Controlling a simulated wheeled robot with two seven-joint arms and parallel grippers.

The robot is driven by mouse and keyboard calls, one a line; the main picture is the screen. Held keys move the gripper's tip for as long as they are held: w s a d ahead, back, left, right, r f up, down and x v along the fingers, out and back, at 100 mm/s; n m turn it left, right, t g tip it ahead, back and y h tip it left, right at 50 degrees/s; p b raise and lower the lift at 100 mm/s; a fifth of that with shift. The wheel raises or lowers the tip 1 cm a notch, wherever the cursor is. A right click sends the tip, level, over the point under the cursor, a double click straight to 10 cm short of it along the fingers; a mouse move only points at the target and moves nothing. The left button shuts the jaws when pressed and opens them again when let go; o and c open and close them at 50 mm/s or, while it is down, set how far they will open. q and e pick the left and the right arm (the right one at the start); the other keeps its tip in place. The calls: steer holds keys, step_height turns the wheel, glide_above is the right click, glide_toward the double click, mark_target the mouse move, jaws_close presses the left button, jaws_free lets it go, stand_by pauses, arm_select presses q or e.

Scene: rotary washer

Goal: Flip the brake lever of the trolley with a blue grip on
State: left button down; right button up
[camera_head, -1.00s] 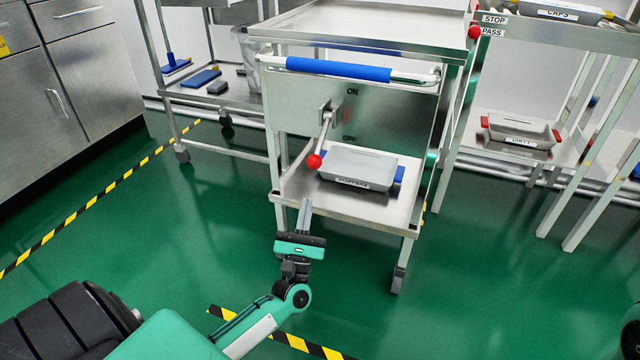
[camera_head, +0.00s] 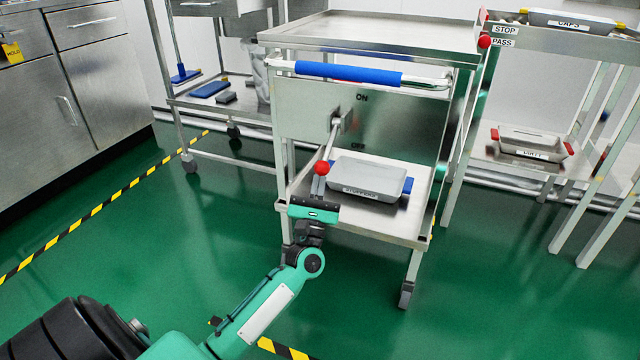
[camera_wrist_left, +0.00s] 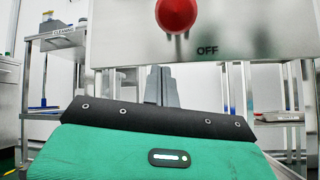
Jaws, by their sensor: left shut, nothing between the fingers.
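The trolley (camera_head: 390,133) has a blue grip (camera_head: 348,73) on its top handle. Its brake lever (camera_head: 329,146) is a metal rod with a red ball knob (camera_head: 321,168). The lever hangs down and tilts left, with the knob at the lower end, near the OFF label. My left gripper (camera_head: 317,188) is shut and empty, with its fingertips just below the knob. In the left wrist view the red knob (camera_wrist_left: 176,14) is above the closed fingers (camera_wrist_left: 161,86); I cannot tell whether they touch. My right gripper is not in view.
A grey bin (camera_head: 367,179) sits on the trolley's lower shelf (camera_head: 405,229), right of the lever. A rack with a red knob (camera_head: 484,41) and STOP and PASS labels stands to the right. Open green floor (camera_head: 180,240) lies left of the trolley.

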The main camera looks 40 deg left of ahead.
mark_target(327, 154)
arm_select(q)
steer(key=s+d+r, duration=0.1)
steer(key=s+d+r+b, duration=0.1)
steer(key=shift+s, duration=0.35)
steer(key=shift+r, duration=0.1)
steer(key=p, duration=0.2)
steer(key=shift+s+r+g+p, duration=0.2)
steer(key=shift+g+p, duration=0.1)
steer(key=shift+p, duration=0.05)
steer(key=shift+r+p, duration=0.1)
steer(key=shift+p, duration=0.2)
